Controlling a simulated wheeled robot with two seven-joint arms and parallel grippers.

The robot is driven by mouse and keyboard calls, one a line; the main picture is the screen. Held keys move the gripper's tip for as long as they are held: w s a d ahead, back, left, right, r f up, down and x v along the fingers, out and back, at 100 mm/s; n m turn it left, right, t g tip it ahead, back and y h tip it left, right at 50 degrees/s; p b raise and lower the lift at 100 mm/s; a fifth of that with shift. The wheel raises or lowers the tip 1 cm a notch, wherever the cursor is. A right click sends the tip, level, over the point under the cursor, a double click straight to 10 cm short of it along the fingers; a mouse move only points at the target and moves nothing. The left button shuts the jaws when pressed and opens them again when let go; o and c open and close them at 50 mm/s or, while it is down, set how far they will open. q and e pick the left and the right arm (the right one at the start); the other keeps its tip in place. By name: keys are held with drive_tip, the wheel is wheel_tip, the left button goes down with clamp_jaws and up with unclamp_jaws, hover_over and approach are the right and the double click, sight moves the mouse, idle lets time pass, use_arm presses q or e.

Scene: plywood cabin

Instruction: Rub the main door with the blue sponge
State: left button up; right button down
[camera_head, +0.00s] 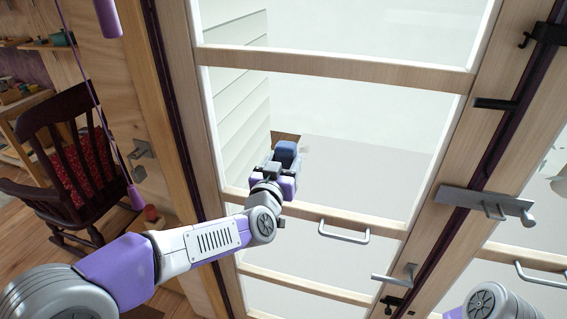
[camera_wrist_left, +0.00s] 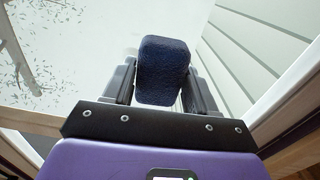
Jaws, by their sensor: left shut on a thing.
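The blue sponge (camera_head: 286,151) is held in my left gripper (camera_head: 284,163), in front of a glass pane of the main door (camera_head: 330,71). In the left wrist view the dark blue sponge (camera_wrist_left: 163,70) sits between the two fingers of my left gripper (camera_wrist_left: 162,88), which is shut on it. I cannot tell for sure whether the sponge touches the glass. The door has a wooden frame with several glass panes and a metal pull handle (camera_head: 343,232). Part of my right arm (camera_head: 492,302) shows at the bottom right; its gripper is not in view.
A dark wooden rocking chair (camera_head: 70,165) with a red cushion stands at the left. A metal lever (camera_head: 395,280) and a latch plate (camera_head: 485,203) stick out at the door's right side. A second glazed panel (camera_head: 545,263) is at the far right.

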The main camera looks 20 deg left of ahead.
use_arm(q)
drive_tip(key=shift+w, duration=0.95)
idle(0.3)
drive_tip(key=shift+s+d+p, duration=0.1)
drive_tip(key=shift+d+p, duration=0.35)
drive_tip(key=shift+d, duration=0.55)
drive_tip(key=shift+d+p, duration=0.3)
drive_tip(key=shift+d, duration=0.75)
drive_tip(key=shift+a+b, duration=0.7)
drive_tip(key=shift+a, duration=0.75)
drive_tip(key=shift+a+r, duration=0.1)
drive_tip(key=shift+a, duration=0.55)
